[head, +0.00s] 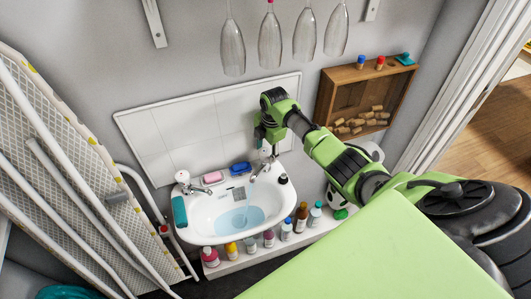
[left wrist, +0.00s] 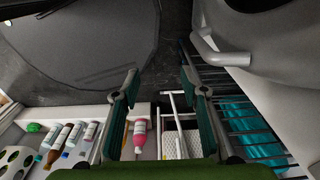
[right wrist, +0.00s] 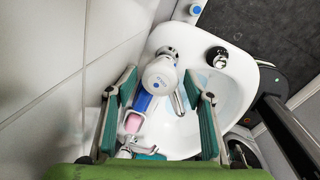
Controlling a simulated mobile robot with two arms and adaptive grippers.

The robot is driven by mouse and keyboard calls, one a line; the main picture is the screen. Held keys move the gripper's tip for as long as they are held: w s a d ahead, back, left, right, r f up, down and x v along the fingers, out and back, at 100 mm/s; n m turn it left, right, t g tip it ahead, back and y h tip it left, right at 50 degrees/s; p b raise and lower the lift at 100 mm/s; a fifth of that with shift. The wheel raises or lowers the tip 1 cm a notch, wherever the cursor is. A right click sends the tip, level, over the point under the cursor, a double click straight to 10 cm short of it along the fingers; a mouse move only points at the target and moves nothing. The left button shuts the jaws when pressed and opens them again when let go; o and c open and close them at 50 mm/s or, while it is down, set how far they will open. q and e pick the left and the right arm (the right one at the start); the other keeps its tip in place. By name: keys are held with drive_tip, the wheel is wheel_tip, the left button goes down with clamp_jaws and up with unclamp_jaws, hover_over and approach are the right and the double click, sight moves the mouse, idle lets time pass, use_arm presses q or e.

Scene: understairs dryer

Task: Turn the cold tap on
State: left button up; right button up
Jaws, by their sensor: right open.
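The white sink (head: 204,225) has a tap at each back corner. The right-hand tap (head: 262,170) is partly hidden by my right gripper (head: 263,142), which is just above it. In the right wrist view, this tap has a round white knob with a blue mark (right wrist: 160,76) and a chrome spout. My right gripper is open there, with one finger on each side of the knob; contact is unclear. The other tap (head: 183,177) stands at the left of the sink and shows in the right wrist view (right wrist: 130,145). My left gripper (left wrist: 160,82) is open and empty.
Pink soap (head: 212,177) and a blue bar (head: 240,168) lie between the taps. Several bottles (head: 268,238) line a ledge in front. Glasses (head: 270,40) hang above. A wooden box (head: 345,105) is on the wall at right; an ironing board (head: 85,160) leans at left.

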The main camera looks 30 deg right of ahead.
sight(268, 154)
drive_tip(key=r, duration=0.4)
drive_tip(key=s+r, duration=0.1)
drive_tip(key=r, duration=0.1)
drive_tip(key=shift+r, duration=0.2)
drive_tip(key=shift+s, duration=0.1)
idle(0.3)
